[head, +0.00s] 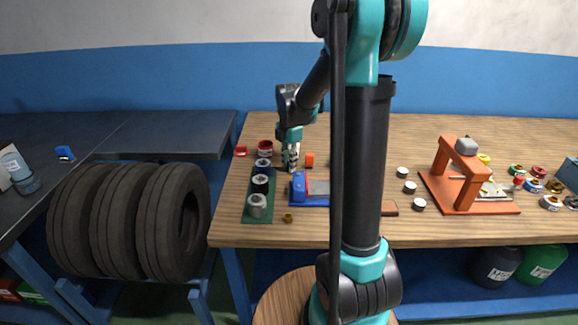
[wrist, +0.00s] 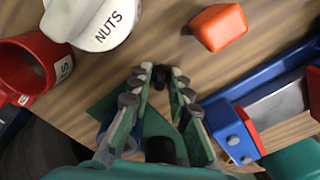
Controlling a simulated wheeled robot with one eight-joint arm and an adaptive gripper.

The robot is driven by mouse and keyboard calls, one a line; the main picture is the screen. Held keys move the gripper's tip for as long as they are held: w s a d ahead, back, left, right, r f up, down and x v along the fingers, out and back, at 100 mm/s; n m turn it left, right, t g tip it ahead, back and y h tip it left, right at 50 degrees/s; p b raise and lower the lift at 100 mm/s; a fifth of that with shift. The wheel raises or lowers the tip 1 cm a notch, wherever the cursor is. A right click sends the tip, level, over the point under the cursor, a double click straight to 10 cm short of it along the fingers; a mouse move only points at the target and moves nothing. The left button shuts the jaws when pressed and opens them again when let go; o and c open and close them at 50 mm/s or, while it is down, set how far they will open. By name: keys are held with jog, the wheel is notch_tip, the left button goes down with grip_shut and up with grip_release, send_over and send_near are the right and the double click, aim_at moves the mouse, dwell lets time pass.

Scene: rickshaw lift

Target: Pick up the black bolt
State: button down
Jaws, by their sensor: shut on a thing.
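My gripper (wrist: 159,84) points down over the wooden table, with its two fingers closed in at the tips. A small black bolt (wrist: 160,75) shows between the fingertips, partly covered by them. In the head view my gripper (head: 290,168) is at the left part of the table, just right of the green mat. The bolt is too small to make out there. I cannot tell whether it is clear of the table.
Beside the gripper are a white NUTS container (wrist: 95,22), a red container (wrist: 28,68), an orange block (wrist: 218,27) and a blue vise (wrist: 232,128). A green mat (head: 251,213) holds several cylinders. An orange press frame (head: 470,207) stands to the right.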

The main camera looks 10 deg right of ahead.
notch_tip(320, 180, up, 20)
dwell(0.6)
